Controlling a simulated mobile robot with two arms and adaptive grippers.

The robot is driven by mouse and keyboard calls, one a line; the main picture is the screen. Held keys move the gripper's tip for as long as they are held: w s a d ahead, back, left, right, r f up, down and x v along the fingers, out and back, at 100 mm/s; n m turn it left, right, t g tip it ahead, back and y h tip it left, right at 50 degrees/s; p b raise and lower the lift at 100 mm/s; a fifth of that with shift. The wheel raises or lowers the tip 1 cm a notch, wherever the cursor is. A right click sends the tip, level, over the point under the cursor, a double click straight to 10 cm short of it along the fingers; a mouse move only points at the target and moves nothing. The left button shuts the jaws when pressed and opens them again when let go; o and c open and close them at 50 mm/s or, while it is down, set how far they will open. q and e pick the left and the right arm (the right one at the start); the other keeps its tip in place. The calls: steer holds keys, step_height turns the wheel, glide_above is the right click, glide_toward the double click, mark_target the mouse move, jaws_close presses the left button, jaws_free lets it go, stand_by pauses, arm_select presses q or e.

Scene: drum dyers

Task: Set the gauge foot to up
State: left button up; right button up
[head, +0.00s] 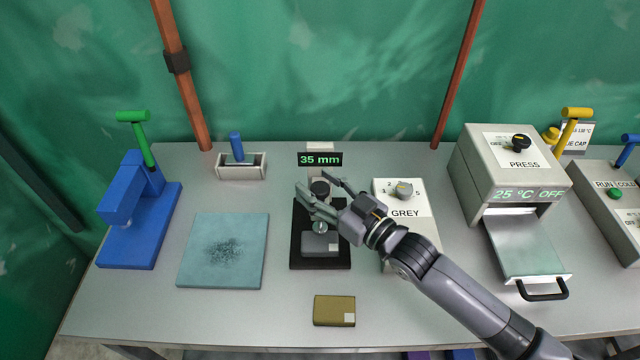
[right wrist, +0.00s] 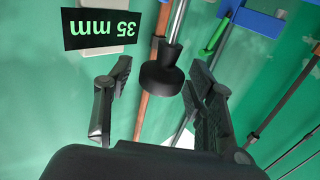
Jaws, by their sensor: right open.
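The gauge stands at the middle of the table in the head view, with a black base (head: 298,258) and a sign reading 35 mm (head: 320,159). The sign also shows upside down in the right wrist view (right wrist: 101,28). The gauge's round black knob-like end (head: 319,188) sits on a bright rod; it also shows in the right wrist view (right wrist: 162,77). My right gripper (head: 312,181) is open, with its fingers on either side of the black end and gaps visible in the right wrist view. A grey block (head: 320,243) lies on the base. My left gripper is out of view.
A GREY box with a dial (head: 408,213) stands close right of the gauge. A press (head: 510,165) is farther right. An olive block (head: 334,311) lies in front. A teal mat (head: 190,268) and a blue lever device (head: 128,235) are left.

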jaws_close()
stand_by(0.7)
